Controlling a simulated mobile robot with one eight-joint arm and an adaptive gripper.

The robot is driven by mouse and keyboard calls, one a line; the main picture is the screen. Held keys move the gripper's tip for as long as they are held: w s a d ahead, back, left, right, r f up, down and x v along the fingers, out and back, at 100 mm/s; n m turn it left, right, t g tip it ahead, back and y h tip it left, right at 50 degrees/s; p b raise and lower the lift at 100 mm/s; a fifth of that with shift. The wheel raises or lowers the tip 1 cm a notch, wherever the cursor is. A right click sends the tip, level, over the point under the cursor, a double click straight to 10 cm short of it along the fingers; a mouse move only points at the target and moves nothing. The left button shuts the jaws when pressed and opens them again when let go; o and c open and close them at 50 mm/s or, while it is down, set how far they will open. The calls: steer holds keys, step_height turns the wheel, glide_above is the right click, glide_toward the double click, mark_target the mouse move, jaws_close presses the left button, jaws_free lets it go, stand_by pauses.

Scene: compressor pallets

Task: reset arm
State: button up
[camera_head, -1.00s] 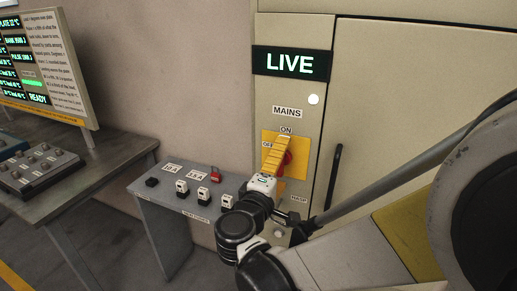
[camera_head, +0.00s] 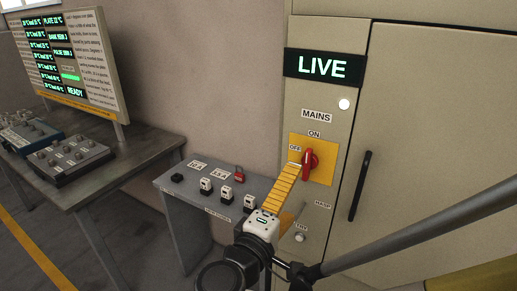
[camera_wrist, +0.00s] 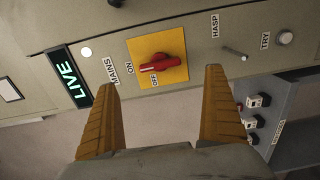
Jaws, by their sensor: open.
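My gripper (camera_head: 287,190) is in front of the cabinet, below and left of the red mains switch (camera_head: 309,163) in the head view. In the wrist view its two yellow fingers (camera_wrist: 160,108) are spread apart with nothing between them. The red switch handle (camera_wrist: 160,69) sits on its yellow plate (camera_wrist: 176,44) beyond the fingertips, apart from them. The sign above the switch (camera_head: 317,67) reads LIVE, and a white lamp (camera_head: 344,104) is lit below it.
A small grey bench (camera_head: 190,231) with padlocks and a red lock (camera_head: 239,172) stands left of the cabinet (camera_head: 440,120). A table (camera_head: 90,180) with control boxes and a display board (camera_head: 70,60) is at the left. A hasp rod (camera_wrist: 236,54) sticks out beside the switch.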

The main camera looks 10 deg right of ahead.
steer(key=s+d+f+m+g+y, duration=0.35)
steer(key=d+f+g, duration=0.25)
steer(key=d+f, duration=0.25)
steer(key=s+a+m+g+y, duration=0.1)
steer(key=s+a+m+y, duration=0.1)
steer(key=s+m+y, duration=0.4)
steer(key=shift+s+f+m+g+y, duration=0.3)
steer(key=shift+s+m+y, duration=0.05)
steer(key=shift+m+y, duration=0.2)
